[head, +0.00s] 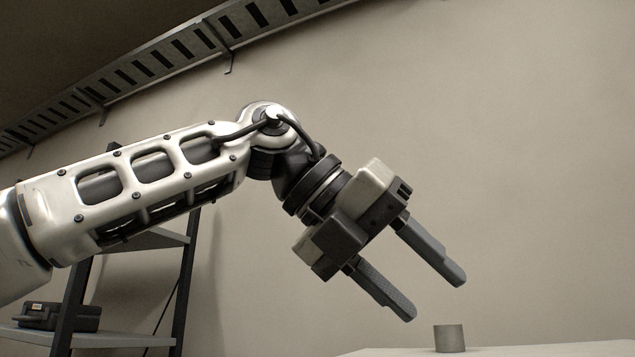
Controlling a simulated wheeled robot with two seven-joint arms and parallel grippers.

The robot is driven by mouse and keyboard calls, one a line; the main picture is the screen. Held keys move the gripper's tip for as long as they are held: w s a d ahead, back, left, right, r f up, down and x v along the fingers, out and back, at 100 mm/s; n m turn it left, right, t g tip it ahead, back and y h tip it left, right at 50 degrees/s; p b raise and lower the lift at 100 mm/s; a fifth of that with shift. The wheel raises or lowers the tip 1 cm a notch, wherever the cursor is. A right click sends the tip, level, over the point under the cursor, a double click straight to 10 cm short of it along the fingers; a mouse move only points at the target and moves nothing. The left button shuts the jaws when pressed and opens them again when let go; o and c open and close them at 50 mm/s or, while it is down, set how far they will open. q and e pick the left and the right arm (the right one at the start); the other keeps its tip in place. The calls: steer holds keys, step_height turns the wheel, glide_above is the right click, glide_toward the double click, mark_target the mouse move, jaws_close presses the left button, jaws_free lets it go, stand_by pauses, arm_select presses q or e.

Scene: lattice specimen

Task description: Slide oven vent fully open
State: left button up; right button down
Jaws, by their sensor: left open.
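My left gripper (437,298) comes in from the left and hangs in the middle of the head view, pointing down to the right. Its two fingers are apart with nothing between them. A small grey cylinder (449,338) stands upright below and near the fingertips, apart from them in the picture. No oven and no oven vent can be made out in this view. My right gripper is not in view.
The cylinder stands on a pale surface (560,350) at the bottom right edge. A dark shelf rack (140,240) with a black case (58,316) stands behind my left arm. A slotted metal tray (160,60) runs along the wall above. The right side is clear.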

arm_select(q)
steer(key=s+a+r+n+t+y+p, duration=0.1)
steer(key=s+a+r+n+y+p, duration=0.25)
steer(key=a+y, duration=0.4)
steer(key=b+x, duration=0.1)
steer(key=x, duration=1.5)
steer(key=shift+a+f, duration=0.3)
steer(key=shift+f, duration=0.15)
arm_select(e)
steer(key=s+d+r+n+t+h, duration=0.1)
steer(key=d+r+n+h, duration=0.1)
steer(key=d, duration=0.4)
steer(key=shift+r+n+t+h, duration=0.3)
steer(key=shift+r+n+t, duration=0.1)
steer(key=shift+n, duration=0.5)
arm_select(q)
steer(key=shift+y, duration=0.25)
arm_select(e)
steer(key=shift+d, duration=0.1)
arm_select(q)
steer(key=shift+d, duration=0.1)
jaws_close()
